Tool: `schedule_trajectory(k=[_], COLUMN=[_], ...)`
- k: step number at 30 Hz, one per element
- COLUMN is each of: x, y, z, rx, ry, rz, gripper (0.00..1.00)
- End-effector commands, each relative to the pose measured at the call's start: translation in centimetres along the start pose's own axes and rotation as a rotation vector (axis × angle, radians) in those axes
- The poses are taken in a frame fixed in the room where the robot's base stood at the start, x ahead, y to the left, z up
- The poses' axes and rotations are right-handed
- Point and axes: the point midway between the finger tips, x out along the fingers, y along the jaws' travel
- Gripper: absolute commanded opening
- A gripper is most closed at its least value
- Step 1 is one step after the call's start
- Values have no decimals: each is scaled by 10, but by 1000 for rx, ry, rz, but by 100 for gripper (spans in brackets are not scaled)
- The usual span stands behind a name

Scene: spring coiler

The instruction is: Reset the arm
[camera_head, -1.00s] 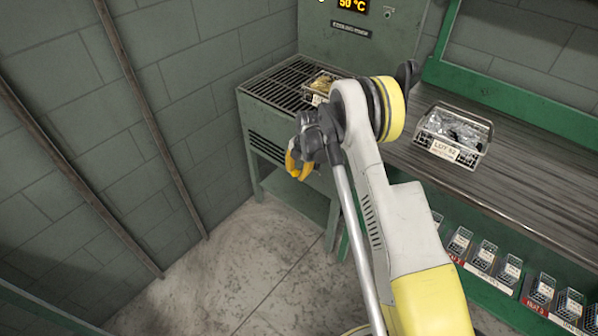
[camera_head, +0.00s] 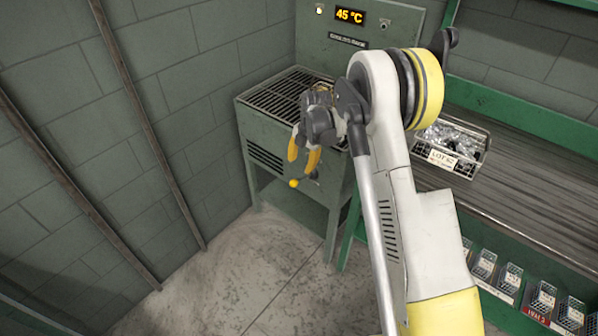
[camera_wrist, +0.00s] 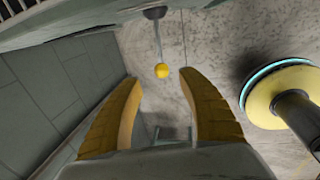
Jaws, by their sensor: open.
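My gripper (camera_head: 303,154) has yellow fingers pointing down, spread apart with nothing between them. It is in front of the green cooling cabinet (camera_head: 285,155). A lever with a yellow ball knob (camera_head: 294,183) sticks out of the cabinet's front, just below the fingers. In the wrist view the knob (camera_wrist: 162,71) and its grey rod show beyond the open fingers (camera_wrist: 162,88), roughly centred between the tips. The knob appears apart from both fingers. My wrist and arm hide part of the cabinet's top and right side.
A wire basket of shiny parts (camera_head: 449,148) with a lot label stands on the bench (camera_head: 500,195) at right. Small bins (camera_head: 485,264) line a lower shelf. The display (camera_head: 350,16) reads 45 °C. Floor (camera_head: 245,260) before the cabinet is clear.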

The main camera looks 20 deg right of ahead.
Motion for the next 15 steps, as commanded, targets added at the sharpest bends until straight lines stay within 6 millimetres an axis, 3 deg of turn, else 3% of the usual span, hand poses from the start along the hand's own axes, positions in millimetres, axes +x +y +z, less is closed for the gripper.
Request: schedule_trajectory(k=[4, 15], x=[-9, -9], y=[0, 0], z=[0, 0], rx=[0, -1], ry=[0, 0], rz=[0, 0], gripper=[47, 47])
